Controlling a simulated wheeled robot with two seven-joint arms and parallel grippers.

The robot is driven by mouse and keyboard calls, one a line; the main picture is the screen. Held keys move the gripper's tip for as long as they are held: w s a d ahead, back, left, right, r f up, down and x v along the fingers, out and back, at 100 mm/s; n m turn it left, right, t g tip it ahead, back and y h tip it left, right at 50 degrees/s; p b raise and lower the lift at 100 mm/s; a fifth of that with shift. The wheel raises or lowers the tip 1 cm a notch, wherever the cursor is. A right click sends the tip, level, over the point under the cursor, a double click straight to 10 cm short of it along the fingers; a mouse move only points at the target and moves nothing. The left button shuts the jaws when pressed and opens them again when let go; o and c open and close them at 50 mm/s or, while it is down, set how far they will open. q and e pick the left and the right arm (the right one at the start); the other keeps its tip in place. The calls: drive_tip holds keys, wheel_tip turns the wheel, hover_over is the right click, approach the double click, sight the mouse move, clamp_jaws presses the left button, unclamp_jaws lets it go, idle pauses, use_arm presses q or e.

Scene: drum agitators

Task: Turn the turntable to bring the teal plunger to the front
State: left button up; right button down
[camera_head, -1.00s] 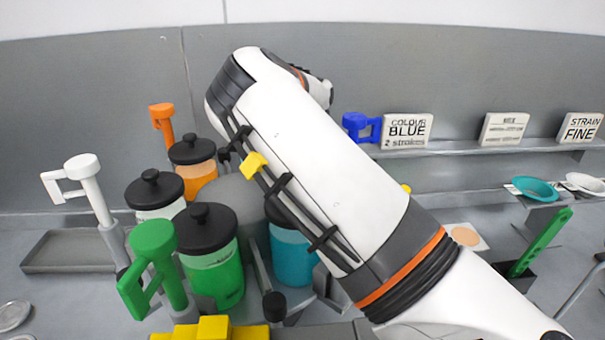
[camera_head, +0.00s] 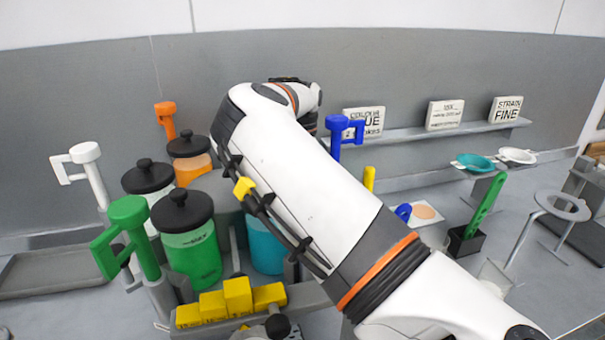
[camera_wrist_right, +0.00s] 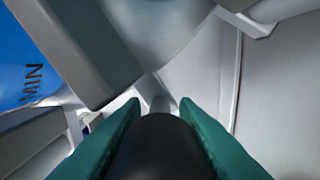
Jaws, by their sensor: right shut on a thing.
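In the head view, a green plunger (camera_head: 128,235), a white plunger (camera_head: 78,166), an orange plunger (camera_head: 166,118) and a blue plunger (camera_head: 340,135) stand around the turntable. A teal jar (camera_head: 266,246) sits partly behind my right arm; I cannot make out a teal plunger, and my arm hides much of the turntable. My right gripper (camera_wrist_right: 160,102) shows teal fingers in the right wrist view, shut on a black rounded knob (camera_wrist_right: 160,148). In the head view this gripper is hidden behind the arm. My left gripper is not in view.
A green jar (camera_head: 190,245) with a black lid stands beside the teal one. Yellow blocks (camera_head: 238,297) lie at the front. A blue jar (camera_wrist_right: 28,60) is close by in the wrist view. Signs (camera_head: 445,115), a ring stand (camera_head: 562,205) and an empty grey tray (camera_head: 55,270) lie further out.

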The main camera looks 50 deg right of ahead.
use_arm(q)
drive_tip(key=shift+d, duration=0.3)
use_arm(e)
drive_tip(key=c, duration=1.1)
unclamp_jaws()
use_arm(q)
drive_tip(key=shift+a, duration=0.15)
use_arm(e)
drive_tip(key=shift+r, duration=0.15)
drive_tip(key=shift+r, duration=0.25)
wheel_tip(320, 180, up, 10)
drive_tip(key=b, duration=0.2)
drive_tip(key=shift+r+b, duration=0.25)
drive_tip(key=shift+b, duration=0.05)
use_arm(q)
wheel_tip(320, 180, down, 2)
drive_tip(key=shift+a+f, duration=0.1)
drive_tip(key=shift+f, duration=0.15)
use_arm(e)
drive_tip(key=shift+r, duration=0.45)
drive_tip(key=shift+c, duration=0.7)
